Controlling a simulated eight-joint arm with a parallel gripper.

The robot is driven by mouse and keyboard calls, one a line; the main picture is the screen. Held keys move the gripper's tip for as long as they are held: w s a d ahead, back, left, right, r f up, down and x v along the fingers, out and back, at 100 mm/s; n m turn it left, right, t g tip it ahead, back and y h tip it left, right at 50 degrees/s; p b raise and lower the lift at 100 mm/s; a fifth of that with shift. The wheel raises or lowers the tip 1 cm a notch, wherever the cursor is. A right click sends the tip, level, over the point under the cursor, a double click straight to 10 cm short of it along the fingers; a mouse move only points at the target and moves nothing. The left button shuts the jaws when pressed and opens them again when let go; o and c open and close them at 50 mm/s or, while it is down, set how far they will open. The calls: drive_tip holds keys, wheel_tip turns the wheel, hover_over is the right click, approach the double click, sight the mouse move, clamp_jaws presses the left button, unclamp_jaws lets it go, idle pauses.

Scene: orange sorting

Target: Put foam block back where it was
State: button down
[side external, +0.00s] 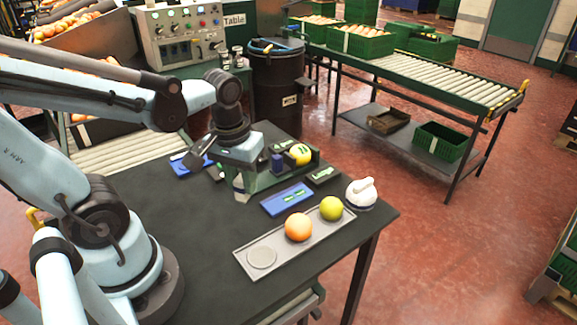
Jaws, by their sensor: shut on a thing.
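My gripper (243,191) points down at the left end of a green tray (272,180) on the dark table. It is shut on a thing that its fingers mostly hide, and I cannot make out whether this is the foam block. A small dark blue block (277,164) stands upright just right of the gripper, apart from the fingers as far as I can see. I cannot tell what it is made of. A blue pad (273,205) with a green label lies flat in front of the green tray.
A grey tray (247,247) holds an orange (298,227) and a yellow-green fruit (331,208); its left round recess is empty. A white domed object (361,193) stands at the table's right corner. A labelled yellow-green ball (300,154) sits by the green tray. The table's front left is clear.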

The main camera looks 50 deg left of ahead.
sight(244, 200)
drive_tip(key=shift+f, duration=2.75)
drive_tip(key=shift+f, duration=0.6)
drive_tip(key=c, duration=0.8)
unclamp_jaws()
drive_tip(key=shift+o, duration=0.6)
drive_tip(key=o, duration=0.3)
drive_tip(key=shift+r, duration=4)
